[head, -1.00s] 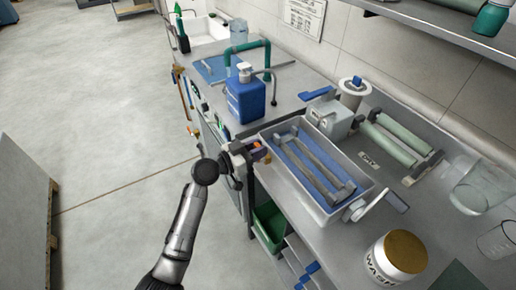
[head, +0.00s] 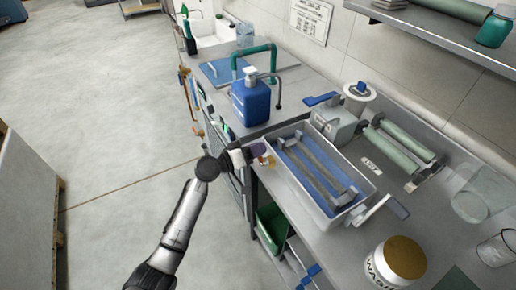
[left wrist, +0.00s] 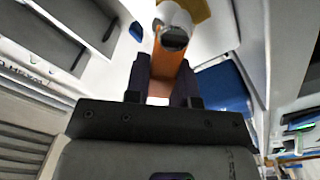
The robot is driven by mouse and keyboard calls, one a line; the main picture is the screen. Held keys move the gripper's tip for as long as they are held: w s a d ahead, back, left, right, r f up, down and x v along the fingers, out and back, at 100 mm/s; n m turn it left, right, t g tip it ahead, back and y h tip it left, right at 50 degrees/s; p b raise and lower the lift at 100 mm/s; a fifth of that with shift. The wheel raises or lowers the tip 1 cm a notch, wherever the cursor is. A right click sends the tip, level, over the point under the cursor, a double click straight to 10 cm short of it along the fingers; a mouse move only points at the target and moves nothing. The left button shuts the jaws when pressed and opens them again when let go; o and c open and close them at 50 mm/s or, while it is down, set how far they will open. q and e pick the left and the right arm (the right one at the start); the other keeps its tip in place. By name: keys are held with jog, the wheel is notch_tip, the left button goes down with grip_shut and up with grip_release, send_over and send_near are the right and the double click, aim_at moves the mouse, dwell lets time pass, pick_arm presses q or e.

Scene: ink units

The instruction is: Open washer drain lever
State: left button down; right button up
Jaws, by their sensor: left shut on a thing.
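The lever (left wrist: 167,62) shows in the left wrist view as an orange grip with a round grey metal end. My left gripper (left wrist: 165,78) is shut on it, one dark finger on each side. In the head view my left gripper (head: 258,153) is at the near left edge of the grey washer tray (head: 372,187), and a small orange part of the lever (head: 269,161) shows at its fingertips. The fingers and wrist hide most of the lever and its mount. My right gripper is not in view.
A blue bottle (head: 251,103) stands on the counter behind the gripper. A machine with green rollers (head: 400,138) and a white jar (head: 396,262) stand right of the tray. A green bin (head: 271,226) sits below the counter.

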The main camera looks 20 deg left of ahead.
pick_arm(q)
jog(key=shift+a+n, duration=0.1)
jog(key=shift+n, duration=0.2)
dwell(0.4)
jog(key=c, duration=1)
grip_release()
jog(key=shift+f, duration=0.1)
jog(key=shift+o, duration=0.2)
jog(key=shift+a, duration=0.1)
jog(key=p+v, duration=0.1)
jog(key=v, duration=1.2)
jog(key=shift+s+a, duration=0.2)
jog(key=shift+d, duration=0.1)
